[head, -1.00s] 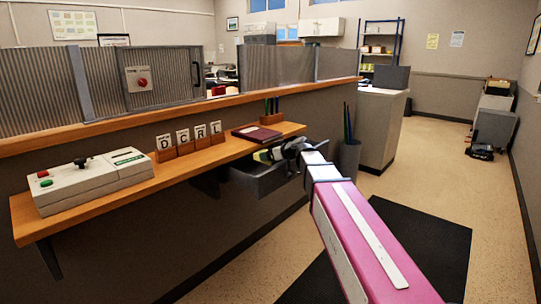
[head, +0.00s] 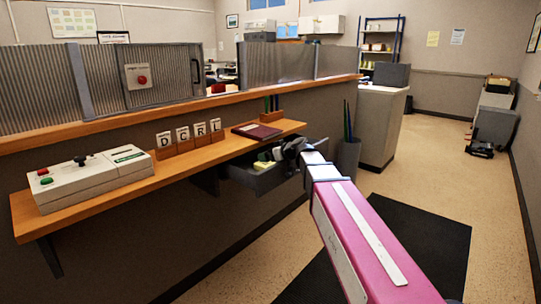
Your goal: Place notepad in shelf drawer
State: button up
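The grey shelf drawer (head: 262,182) hangs open under the wooden shelf. A small yellow pad-like thing (head: 264,165) lies in it, with a green thing (head: 277,154) beside it; I take the yellow one for the notepad, but it is small and partly hidden. My gripper (head: 287,150) is dark and sits at the drawer's right end, just above its rim. Its fingertips are too small and dark to show whether they are open or shut.
A dark red book (head: 257,132) lies on the shelf (head: 215,155) above the drawer. Letter cards (head: 183,134) and a control box (head: 90,180) stand further left. A dark bin (head: 347,158) stands right of the drawer. The floor to the right is open.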

jog(key=shift+r, duration=0.1)
jog(key=shift+r, duration=0.3)
jog(key=v, duration=1.2)
jog(key=shift+r, duration=0.3)
